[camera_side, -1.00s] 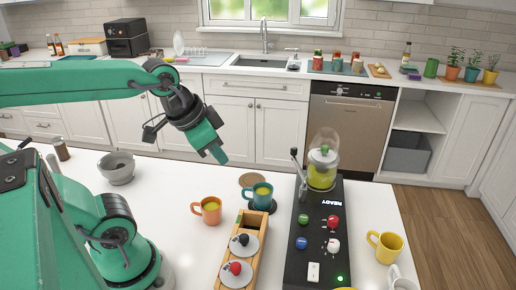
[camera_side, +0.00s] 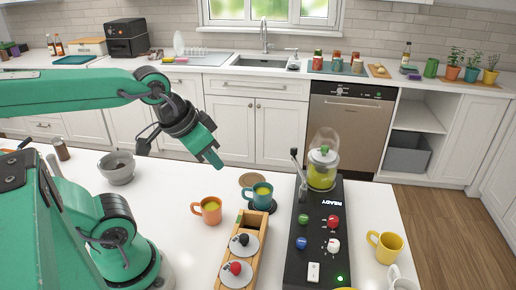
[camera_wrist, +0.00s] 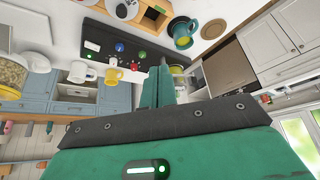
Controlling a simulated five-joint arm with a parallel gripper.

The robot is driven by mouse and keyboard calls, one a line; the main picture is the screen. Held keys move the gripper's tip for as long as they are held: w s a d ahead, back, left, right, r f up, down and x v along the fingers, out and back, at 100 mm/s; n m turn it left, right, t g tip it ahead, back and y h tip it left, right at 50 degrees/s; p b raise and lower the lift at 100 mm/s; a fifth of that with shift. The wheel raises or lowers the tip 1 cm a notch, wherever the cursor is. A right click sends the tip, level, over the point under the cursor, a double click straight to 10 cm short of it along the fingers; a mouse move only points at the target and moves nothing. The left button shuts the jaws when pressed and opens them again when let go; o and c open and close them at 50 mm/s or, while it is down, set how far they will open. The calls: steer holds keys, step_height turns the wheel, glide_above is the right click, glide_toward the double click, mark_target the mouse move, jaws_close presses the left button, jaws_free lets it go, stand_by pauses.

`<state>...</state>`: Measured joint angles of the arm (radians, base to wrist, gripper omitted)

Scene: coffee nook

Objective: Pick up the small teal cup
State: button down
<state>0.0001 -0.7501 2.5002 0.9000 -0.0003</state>
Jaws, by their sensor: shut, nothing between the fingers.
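The small teal cup (camera_side: 262,193) stands upright on a dark round coaster (camera_side: 251,207) on the white counter, with yellow-green liquid inside. It also shows in the wrist view, near the top right of centre (camera_wrist: 182,29). My gripper (camera_side: 217,161) is above the counter, up and to the left of the teal cup in the side view and apart from it. The wrist view shows its fingers (camera_wrist: 159,88) shut with nothing between them.
An orange cup (camera_side: 208,211) stands just left of the teal cup. A wooden box (camera_side: 237,257) is in front, and a black machine (camera_side: 333,270) with a clear dome (camera_side: 322,160) is to the right. A yellow cup (camera_side: 385,246) and grey bowl (camera_side: 117,170) stand farther off.

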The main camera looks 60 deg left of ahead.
steer(key=c, duration=2.2)
jaws_free()
steer(key=shift+c, duration=2.1)
jaws_free()
steer(key=m+g, duration=0.5)
steer(key=g, duration=0.1)
glide_above(261, 194)
steer(key=s+d, duration=0.2)
step_height(261, 194, down, 15)
steer(key=shift+w+f, duration=0.15)
steer(key=shift+f, duration=1.85)
steer(key=shift+w+f, duration=0.1)
steer(key=shift+f, duration=1.85)
